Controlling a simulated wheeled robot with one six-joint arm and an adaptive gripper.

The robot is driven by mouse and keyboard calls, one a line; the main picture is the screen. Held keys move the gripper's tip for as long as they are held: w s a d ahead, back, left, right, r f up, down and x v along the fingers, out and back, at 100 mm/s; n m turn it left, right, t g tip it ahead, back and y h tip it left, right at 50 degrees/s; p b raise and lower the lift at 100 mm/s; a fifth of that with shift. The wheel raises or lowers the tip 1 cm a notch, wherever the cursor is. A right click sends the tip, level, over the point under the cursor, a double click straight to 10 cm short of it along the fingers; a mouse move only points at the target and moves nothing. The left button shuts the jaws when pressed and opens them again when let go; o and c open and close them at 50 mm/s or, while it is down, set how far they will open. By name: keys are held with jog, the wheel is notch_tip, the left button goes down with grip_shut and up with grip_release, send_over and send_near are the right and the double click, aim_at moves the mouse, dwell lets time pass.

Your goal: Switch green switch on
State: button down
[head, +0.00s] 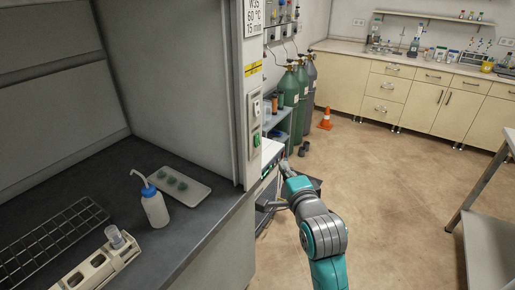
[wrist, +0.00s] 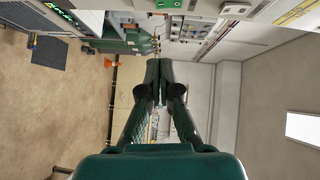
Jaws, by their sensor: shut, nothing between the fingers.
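The green switch (head: 257,141) sits low on a pale vertical panel on the side post of the fume hood. In the wrist view a green switch (wrist: 168,4) shows at the top edge, partly cut off. I cannot tell its position, on or off. My gripper (head: 285,165) is to the right of the panel and a little lower in the head view, apart from the switch. In the wrist view my gripper (wrist: 157,62) has its fingers together, with nothing between them, below the switch in the picture.
A white instrument (head: 270,152) with a green display stands close beside my gripper. Gas cylinders (head: 289,92) and an orange cone (head: 325,121) are behind. A wash bottle (head: 154,207) and a tray (head: 178,187) are on the hood's worktop.

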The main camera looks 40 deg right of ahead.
jog(key=shift+w, duration=0.1)
send_near(260, 144)
jog(key=w+d, duration=0.4)
jog(key=shift+w+a+f, duration=0.15)
jog(key=shift+w+a, duration=0.4)
jog(key=shift+w, duration=0.25)
jog(key=shift+w+f, duration=0.1)
jog(key=shift+w, duration=0.1)
